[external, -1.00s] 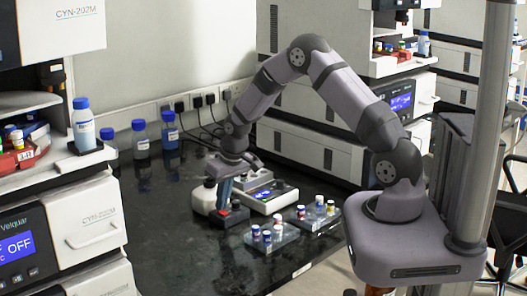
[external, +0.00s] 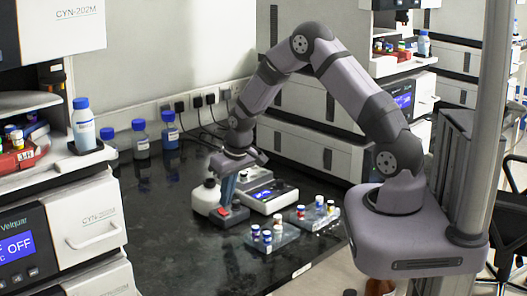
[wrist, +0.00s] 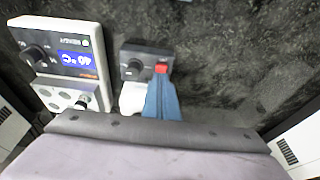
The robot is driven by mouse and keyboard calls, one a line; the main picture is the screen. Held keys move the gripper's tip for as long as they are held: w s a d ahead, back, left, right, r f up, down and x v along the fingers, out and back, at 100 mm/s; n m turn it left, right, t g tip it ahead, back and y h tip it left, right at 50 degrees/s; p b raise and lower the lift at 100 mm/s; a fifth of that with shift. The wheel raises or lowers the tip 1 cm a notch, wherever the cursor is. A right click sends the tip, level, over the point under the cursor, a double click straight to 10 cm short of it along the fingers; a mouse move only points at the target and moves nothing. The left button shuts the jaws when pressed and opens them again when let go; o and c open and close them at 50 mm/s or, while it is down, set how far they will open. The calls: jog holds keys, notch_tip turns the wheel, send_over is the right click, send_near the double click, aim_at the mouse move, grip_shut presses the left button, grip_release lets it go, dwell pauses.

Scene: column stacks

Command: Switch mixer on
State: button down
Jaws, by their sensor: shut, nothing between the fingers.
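The mixer is a small unit with a dark front (external: 238,214) and a white rounded body (external: 205,198). In the wrist view its dark panel (wrist: 150,52) carries a black knob and a red switch (wrist: 161,68). My gripper (wrist: 161,76) is shut and empty, its blue fingers together. The fingertips are at the near edge of the red switch in the wrist view; I cannot tell whether they touch it.
A white unit with a lit blue display (external: 268,195) stands right beside the mixer. Racks of small vials (external: 272,238) (external: 316,214) stand in front and to the right. Blue-capped bottles (external: 140,139) stand at the back left. The dark bench (external: 175,245) is clear at front left.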

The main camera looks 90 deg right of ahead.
jog(key=shift+p+v, duration=0.55)
jog(key=shift+v, duration=0.55)
jog(key=shift+s+a+r+b, duration=0.1)
jog(key=shift+r+b, duration=0.15)
jog(key=shift+b, duration=0.3)
jog(key=s+a+r+b, duration=0.2)
jog(key=s+a+r, duration=0.1)
jog(key=r, duration=0.4)
jog(key=shift+r, duration=0.35)
jog(key=shift+s+a, duration=0.1)
jog(key=s+a+f+g+y, duration=0.2)
jog(key=s+a+f, duration=0.3)
jog(key=s+a, duration=0.25)
jog(key=s+a+r+n, duration=0.2)
jog(key=a+n, duration=0.2)
jog(key=a, duration=0.7)
jog(key=s+a+r+n, duration=0.2)
jog(key=a+n, duration=0.3)
jog(key=a, duration=0.6)
jog(key=shift+a, duration=0.3)
